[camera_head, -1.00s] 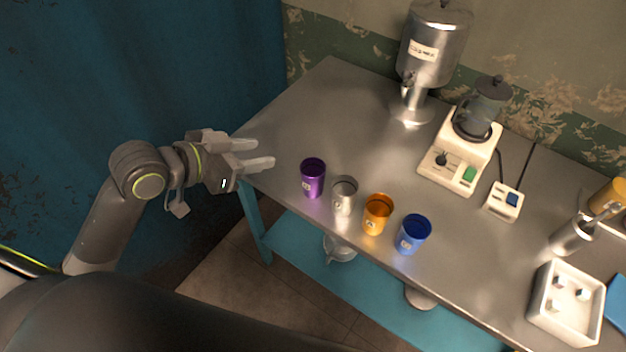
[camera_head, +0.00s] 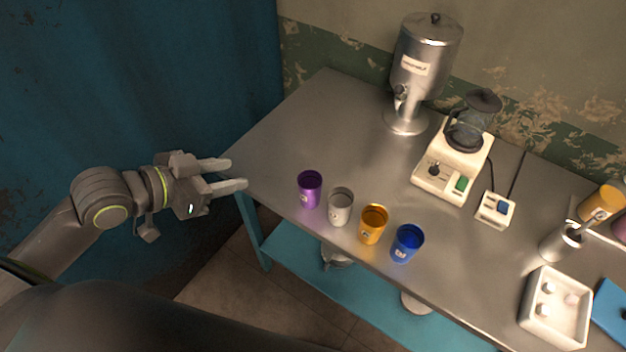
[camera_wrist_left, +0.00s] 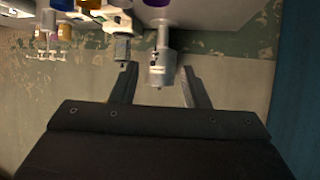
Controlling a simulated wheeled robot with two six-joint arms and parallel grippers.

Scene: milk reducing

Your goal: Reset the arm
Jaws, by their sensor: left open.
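My left gripper (camera_head: 238,174) is open and empty, at the left end of the metal table (camera_head: 290,125), its fingers pointing right. It also shows in the left wrist view (camera_wrist_left: 160,85), with nothing between its fingers but the scene behind. A purple cup (camera_head: 310,189) stands nearest to it, to the right and apart from it. A silver cup (camera_head: 340,206), an orange cup (camera_head: 373,224) and a blue cup (camera_head: 407,243) stand upright in a row along the table's front edge. My right gripper is not in view.
A steel dispenser (camera_head: 424,65) stands at the back. A cream machine with a dark jug (camera_head: 452,165) and a small switch box (camera_head: 495,210) are to its right. A white tray (camera_head: 555,307) with small white pieces lies at the right. A blue curtain (camera_head: 140,75) hangs at the left.

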